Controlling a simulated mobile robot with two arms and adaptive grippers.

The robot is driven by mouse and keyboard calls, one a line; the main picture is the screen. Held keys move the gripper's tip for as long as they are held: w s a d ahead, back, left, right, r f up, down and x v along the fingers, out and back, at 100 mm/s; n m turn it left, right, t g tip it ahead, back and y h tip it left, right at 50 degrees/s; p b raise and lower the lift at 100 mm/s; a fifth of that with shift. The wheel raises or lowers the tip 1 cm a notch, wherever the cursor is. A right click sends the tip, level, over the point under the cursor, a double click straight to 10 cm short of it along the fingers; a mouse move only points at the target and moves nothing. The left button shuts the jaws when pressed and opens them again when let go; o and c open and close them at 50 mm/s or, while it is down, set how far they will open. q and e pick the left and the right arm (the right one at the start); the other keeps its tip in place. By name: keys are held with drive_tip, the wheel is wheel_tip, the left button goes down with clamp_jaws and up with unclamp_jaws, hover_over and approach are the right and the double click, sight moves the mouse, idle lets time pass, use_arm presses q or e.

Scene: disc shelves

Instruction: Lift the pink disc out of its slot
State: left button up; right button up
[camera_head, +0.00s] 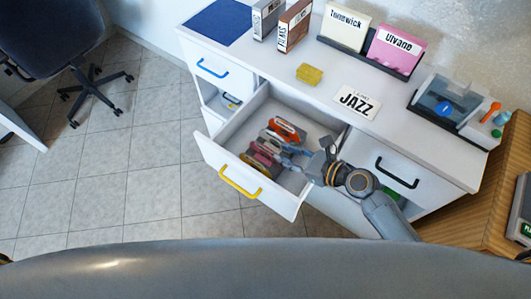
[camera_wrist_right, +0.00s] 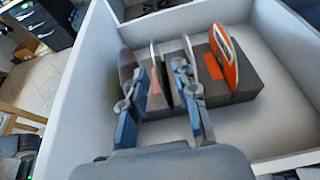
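The discs stand on edge in a dark slotted rack (camera_wrist_right: 236,92) inside the open drawer. A pinkish disc (camera_head: 263,159) shows toward the drawer's front in the head view, partly hidden by neighbours. In the right wrist view, a dark purple-pink disc (camera_wrist_right: 125,64) is partly behind the left finger. A thin pale-edged disc (camera_wrist_right: 156,62) shows between the fingers. My right gripper (camera_wrist_right: 160,88) has its blue fingers apart at the rack; I cannot tell whether either finger touches a disc. It also shows inside the drawer in the head view (camera_head: 288,156). My left gripper is not in view.
An orange disc (camera_wrist_right: 224,55) stands at the rack's right end. The white drawer (camera_head: 222,170) has a yellow handle and walls close around my right gripper. A JAZZ card (camera_head: 356,101) and a yellow block (camera_head: 309,74) lie on the cabinet top.

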sight(266, 155)
drive_tip(key=shift+s+a+x, duration=0.15)
drive_tip(key=shift+x, duration=2.1)
drive_tip(key=shift+s+a+x, duration=0.1)
drive_tip(key=shift+s+x, duration=0.05)
drive_tip(key=shift+x, duration=2.05)
drive_tip(key=shift+r, duration=0.15)
clamp_jaws()
